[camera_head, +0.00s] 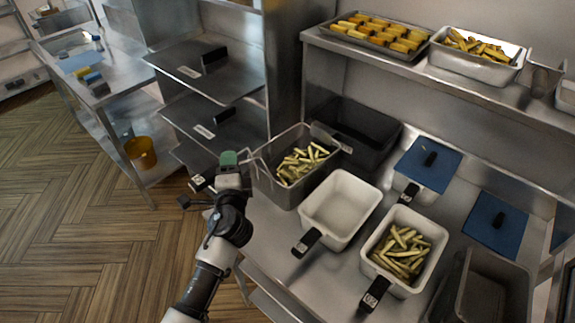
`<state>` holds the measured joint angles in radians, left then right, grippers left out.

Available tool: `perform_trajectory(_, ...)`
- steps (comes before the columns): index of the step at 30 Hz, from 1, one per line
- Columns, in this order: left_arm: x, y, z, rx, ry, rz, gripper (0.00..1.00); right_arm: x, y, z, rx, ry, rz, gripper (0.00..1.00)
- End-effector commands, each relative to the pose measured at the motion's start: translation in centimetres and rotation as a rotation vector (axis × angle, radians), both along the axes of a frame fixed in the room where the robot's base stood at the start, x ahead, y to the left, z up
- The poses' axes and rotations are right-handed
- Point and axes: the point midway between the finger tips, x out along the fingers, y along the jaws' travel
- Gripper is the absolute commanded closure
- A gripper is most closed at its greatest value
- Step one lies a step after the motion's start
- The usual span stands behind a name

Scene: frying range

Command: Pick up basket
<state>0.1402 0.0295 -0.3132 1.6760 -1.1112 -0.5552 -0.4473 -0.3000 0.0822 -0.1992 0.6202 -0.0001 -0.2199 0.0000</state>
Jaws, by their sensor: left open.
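A grey basket (292,199) with pale fries in it stands on the steel counter, at the middle of the view. Thin wire shows at its left rim, close to my gripper. My left gripper (240,160) is open just left of this basket, at about rim height. I cannot tell whether it touches the wire. An empty white basket (341,207) with a black handle stands to the right. Another white basket (404,247) holding fries and with a black handle stands further right. My right gripper is not in view.
A dark empty bin (362,132) sits behind the baskets. Blue lids (427,165) lie to the right. A shelf (440,72) above carries trays of food. A steel rack (210,120) stands left of the counter. The wooden floor (80,220) at left is clear.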

Motion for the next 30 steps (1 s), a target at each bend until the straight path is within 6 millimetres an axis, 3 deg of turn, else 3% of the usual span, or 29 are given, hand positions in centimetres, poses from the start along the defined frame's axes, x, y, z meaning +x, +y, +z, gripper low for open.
perform_trajectory(3,0.0,0.0,0.0,0.000,0.000,0.000,0.48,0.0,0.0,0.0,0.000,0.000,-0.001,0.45)
perform_trajectory(13,-0.1,0.0,0.0,0.000,0.000,0.000,0.98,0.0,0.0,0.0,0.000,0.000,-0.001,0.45)
perform_trajectory(25,0.0,0.0,0.2,-0.002,-0.004,0.000,1.00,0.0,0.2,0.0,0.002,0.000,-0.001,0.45)
perform_trajectory(30,0.0,0.0,2.0,-0.003,-0.009,0.000,1.00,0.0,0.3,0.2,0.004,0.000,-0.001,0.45)
